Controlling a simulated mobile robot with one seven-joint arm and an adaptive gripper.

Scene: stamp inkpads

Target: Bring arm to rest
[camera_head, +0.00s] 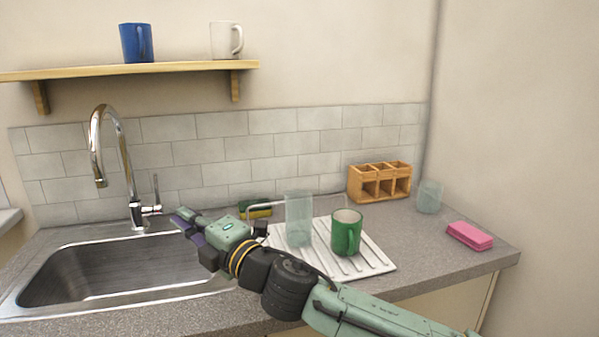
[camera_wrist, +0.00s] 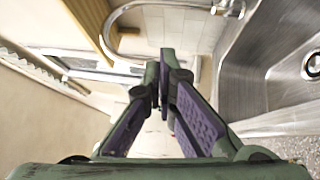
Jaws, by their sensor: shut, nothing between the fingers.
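My gripper (camera_head: 186,221) is at the right end of the sink, above its rim, pointing left toward the tap. My arm reaches in from the lower right, in front of the drying tray. In the wrist view my gripper (camera_wrist: 162,75) has its purple-padded fingers together at the tips, with nothing between them. The tap spout (camera_wrist: 120,22) and the sink wall (camera_wrist: 238,70) show beyond the fingers.
The sink (camera_head: 110,275) and tap (camera_head: 122,160) lie left. A drying tray (camera_head: 372,262) holds a green mug (camera_head: 345,232) and a clear glass (camera_head: 298,220), close behind my arm. A wooden rack (camera_head: 380,183), another glass (camera_head: 430,197) and a pink inkpad-like block (camera_head: 470,235) stand right.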

